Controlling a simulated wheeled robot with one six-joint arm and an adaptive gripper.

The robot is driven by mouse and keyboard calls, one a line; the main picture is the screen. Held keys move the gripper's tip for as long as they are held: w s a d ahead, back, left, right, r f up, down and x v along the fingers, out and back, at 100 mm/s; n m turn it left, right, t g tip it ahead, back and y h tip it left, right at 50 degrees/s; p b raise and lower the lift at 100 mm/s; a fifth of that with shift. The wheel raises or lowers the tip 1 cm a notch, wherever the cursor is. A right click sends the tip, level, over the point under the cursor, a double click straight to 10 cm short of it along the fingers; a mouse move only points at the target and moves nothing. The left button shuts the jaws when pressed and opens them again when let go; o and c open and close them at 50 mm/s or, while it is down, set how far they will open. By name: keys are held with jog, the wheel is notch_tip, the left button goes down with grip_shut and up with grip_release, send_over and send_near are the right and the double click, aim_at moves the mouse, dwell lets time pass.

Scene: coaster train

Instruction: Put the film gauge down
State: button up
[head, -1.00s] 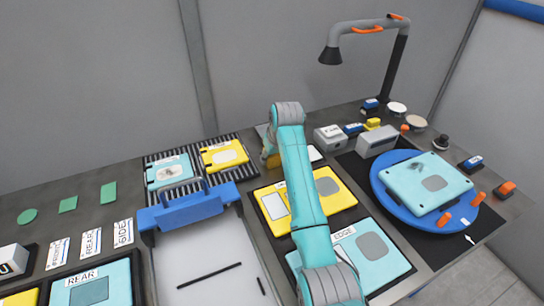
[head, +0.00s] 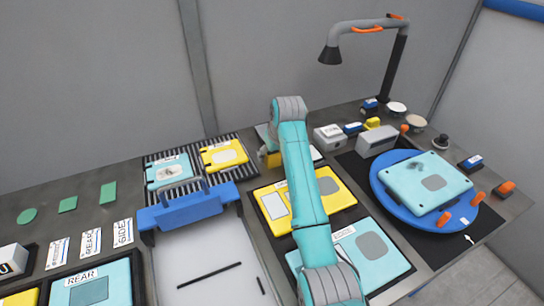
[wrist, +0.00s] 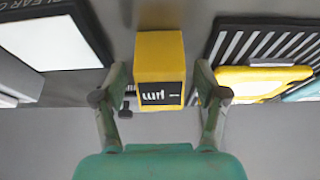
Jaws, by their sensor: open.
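The film gauge is a yellow block with a dark display on one face. In the wrist view the film gauge (wrist: 158,56) sits on the grey worktop, between my gripper's fingers. My gripper (wrist: 160,82) is open, with a small gap visible on each side of the gauge. In the head view a yellow part of the gauge (head: 272,160) shows at the back of the bench, mostly hidden by my arm.
Left of the gauge in the head view is a black slatted rack (head: 182,195) holding a yellow panel (head: 223,155) and a teal panel. A yellow panel (head: 335,192) lies in front. A white lit pad (wrist: 50,40) and the rack flank the gauge in the wrist view.

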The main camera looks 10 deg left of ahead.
jog(key=v, duration=1)
